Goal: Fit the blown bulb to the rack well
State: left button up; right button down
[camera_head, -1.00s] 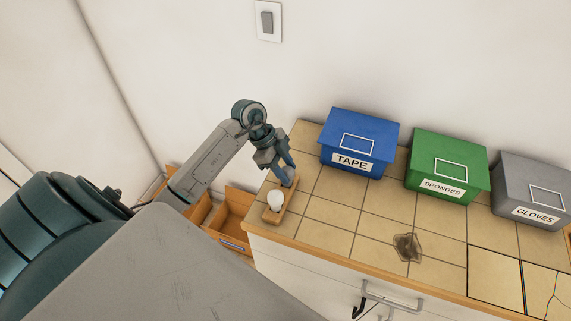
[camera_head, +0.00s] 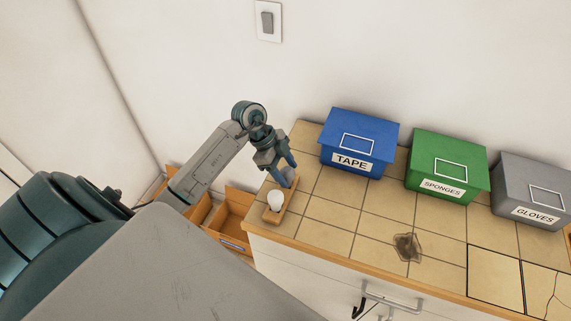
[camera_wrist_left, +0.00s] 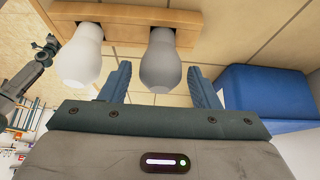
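A wooden rack (camera_head: 270,218) lies on the tiled counter near its left end. A white bulb (camera_head: 276,200) stands in its near well; it also shows in the left wrist view (camera_wrist_left: 78,62). A grey, darkened bulb (camera_wrist_left: 160,62) stands upright in the other well, its base hidden inside. My left gripper (camera_head: 287,174) is over the rack's far end. In the left wrist view its fingers are spread, one on each side of the grey bulb, with gaps between. My right gripper (camera_wrist_left: 46,45) seems to be the small dark end of an arm; its fingers are unclear.
Blue TAPE (camera_head: 360,138), green SPONGES (camera_head: 448,160) and grey GLOVES (camera_head: 535,185) boxes stand along the wall. A brown stain (camera_head: 407,247) marks the counter. An open cardboard box (camera_head: 235,208) sits below the counter's left end.

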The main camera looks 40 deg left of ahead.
pick_arm(q)
jog(key=shift+o, duration=0.3)
jog(key=shift+a+r, duration=0.15)
jog(key=shift+r, duration=0.05)
jog(key=b+v, duration=0.3)
jog(key=v, duration=0.7)
jog(key=shift+a+r, duration=0.1)
jog(key=shift+r, duration=0.05)
